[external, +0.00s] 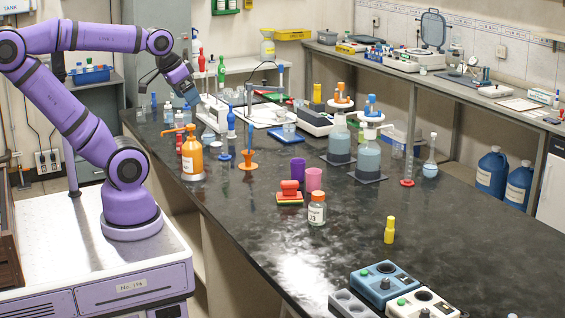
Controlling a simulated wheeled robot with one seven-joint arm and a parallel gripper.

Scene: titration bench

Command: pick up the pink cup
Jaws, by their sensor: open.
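The pink cup (314,180) stands upright on the black bench (285,245), near its middle. A purple cup (298,170) stands just left of and behind it. A jar with an orange cap (317,209) stands in front of it. My gripper (143,90) is at the end of the purple arm, raised over the far left end of the bench. It is open and far from the pink cup, up and to the left. Its dark fingers are small in the picture, and I see nothing between them.
A red block on a yellow-and-red sponge (289,199) lies left of the pink cup. An orange bottle (193,155) and an orange stand (248,160) are further left. Large grey-blue bottles (367,157) stand behind right. A yellow bottle (390,230) stands front right, with clear bench around it.

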